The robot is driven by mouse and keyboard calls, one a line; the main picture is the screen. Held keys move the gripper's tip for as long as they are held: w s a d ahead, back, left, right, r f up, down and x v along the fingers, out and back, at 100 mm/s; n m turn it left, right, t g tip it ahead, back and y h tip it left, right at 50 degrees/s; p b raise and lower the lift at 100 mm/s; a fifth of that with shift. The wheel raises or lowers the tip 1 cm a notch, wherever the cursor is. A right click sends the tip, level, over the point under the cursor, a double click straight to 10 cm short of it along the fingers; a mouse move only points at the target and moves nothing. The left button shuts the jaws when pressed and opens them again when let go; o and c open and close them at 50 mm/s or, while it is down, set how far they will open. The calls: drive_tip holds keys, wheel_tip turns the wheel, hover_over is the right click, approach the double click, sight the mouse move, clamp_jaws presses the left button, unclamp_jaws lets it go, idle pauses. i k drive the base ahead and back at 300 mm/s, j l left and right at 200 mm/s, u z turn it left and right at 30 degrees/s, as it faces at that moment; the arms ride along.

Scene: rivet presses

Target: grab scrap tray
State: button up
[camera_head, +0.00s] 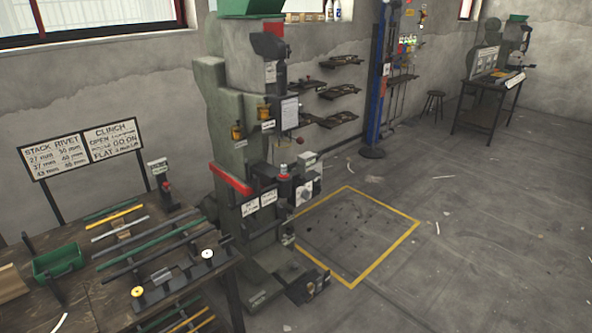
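A small green open tray (58,262) sits on the wooden workbench (95,295) at the lower left, behind a dark upright post. No label shows on it, so I cannot tell whether it is the scrap tray. Another green container (250,8) sits on top of the grey-green rivet press (215,110) and is cut off by the top edge. My gripper is not in view.
Rods in yellow, green and grey lie on racks on the bench beside the green tray. A sign (85,150) stands at the back. A yellow-outlined floor area (350,235) lies right of the press. Open floor (480,230) extends right towards a far table (485,95) and stool (433,98).

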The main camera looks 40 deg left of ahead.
sight(64, 261)
drive_tip(key=u, duration=3)
drive_tip(key=i, duration=0.35)
